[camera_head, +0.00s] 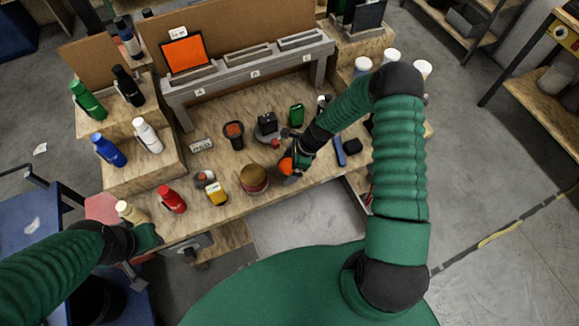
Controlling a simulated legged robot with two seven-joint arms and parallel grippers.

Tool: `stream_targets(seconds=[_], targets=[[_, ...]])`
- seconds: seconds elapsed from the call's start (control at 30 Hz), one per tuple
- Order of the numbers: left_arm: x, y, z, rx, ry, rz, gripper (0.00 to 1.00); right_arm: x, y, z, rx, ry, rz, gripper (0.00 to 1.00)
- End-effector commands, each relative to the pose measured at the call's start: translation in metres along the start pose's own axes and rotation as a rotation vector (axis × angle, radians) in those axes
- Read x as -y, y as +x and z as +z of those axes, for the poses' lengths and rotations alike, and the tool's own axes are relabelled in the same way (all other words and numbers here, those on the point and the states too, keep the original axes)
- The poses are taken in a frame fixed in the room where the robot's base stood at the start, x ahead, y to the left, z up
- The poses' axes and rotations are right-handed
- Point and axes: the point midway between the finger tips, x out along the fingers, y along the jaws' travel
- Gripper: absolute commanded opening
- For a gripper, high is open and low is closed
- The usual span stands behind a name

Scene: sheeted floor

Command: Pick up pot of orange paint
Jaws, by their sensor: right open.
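A small rounded orange item (286,166), which looks like the orange paint pot, is at the front of the wooden workbench (225,205). My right gripper (292,170) is open right at it and hides part of it. I cannot tell whether the fingers touch it. A round tan and dark red pot (254,179) stands just left of it. My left gripper (140,268) is low at the left, off the bench's front edge; its fingers are too unclear to judge.
A red bottle (173,199), a yellow item (216,193) and a cream bottle (130,212) stand along the front left. A black-and-orange tool (234,133) and a green item (296,115) lie farther back.

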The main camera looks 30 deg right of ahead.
Motion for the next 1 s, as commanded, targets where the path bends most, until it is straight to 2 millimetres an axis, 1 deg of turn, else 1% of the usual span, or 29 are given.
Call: stream_targets(seconds=[0.13,0.17,0.87,0.9,1.0], targets=[[0.0001,0.0007,0.0003,0.0,0.0,0.0,0.36,0.0004,0.0005,-0.0004,0.0,-0.001,0.001,0.97],[0.0001,0.0008,0.0003,0.0,0.0,0.0,0.36,0.0004,0.0003,-0.0006,0.0,-0.001,0.001,0.94],[0.0001,0.0007,0.0001,0.0,0.0,0.0,0.36,0.0007,-0.0004,-0.0009,0.001,-0.001,0.0,0.03],[0.0001,0.0007,0.0001,0.0,0.0,0.0,0.36,0.0007,-0.0004,-0.0009,0.001,-0.001,0.0,0.0],[0.0001,0.0005,0.0001,0.0,0.0,0.0,0.36,0.0011,-0.0009,-0.0002,0.002,-0.002,0.0,0.0]])
